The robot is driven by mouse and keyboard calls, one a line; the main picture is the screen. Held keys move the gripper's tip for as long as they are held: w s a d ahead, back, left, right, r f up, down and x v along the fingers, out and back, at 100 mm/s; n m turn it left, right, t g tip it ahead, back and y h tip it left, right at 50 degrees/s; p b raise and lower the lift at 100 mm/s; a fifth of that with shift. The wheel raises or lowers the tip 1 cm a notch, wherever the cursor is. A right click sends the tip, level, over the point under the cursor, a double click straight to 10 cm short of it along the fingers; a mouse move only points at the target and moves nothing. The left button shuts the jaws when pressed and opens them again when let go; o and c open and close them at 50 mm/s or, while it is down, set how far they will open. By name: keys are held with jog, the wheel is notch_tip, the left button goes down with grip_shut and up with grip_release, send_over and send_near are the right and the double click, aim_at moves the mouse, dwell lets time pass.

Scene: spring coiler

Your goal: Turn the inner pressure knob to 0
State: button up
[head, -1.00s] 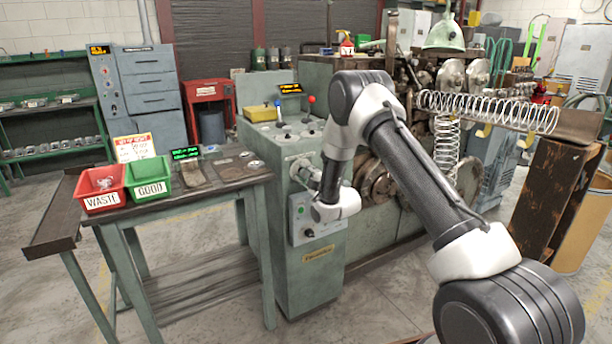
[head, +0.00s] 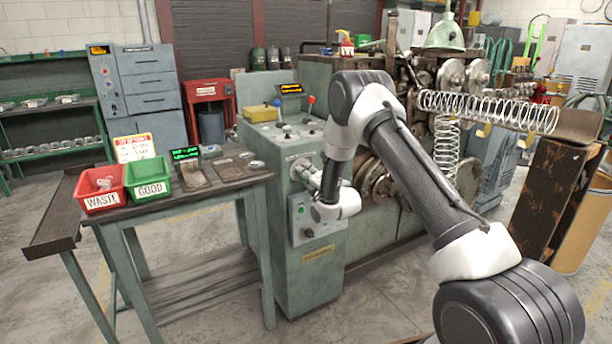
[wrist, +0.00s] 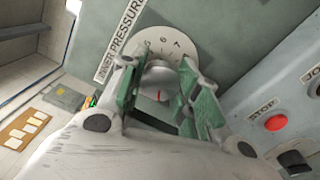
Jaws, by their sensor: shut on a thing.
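The inner pressure knob (wrist: 158,78) is a pale round knob on a white dial plate (wrist: 160,40) with printed numbers, with 6 and 7 readable. A small red mark shows on its near side. The label INNER PRESSURE (wrist: 119,42) is left of the dial. My gripper (wrist: 158,70) has its green fingers on both sides of the knob and is shut on it. The fingers cover part of the dial, so I cannot read the setting. In the head view my gripper (head: 305,171) is at the front of the green machine cabinet (head: 318,270), and the knob is largely hidden there.
A panel with a red STOP button (wrist: 276,122) and a black knob (wrist: 293,161) stands right of my gripper. A worktable (head: 205,192) with a red WASTE bin (head: 101,189) and a green GOOD bin (head: 149,180) is at left. Open floor lies in front.

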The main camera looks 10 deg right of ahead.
jog(key=shift+f, duration=0.1)
dwell(0.4)
jog(key=o, duration=1.1)
jog(key=shift+c, duration=0.2)
jog(key=v, duration=1.2)
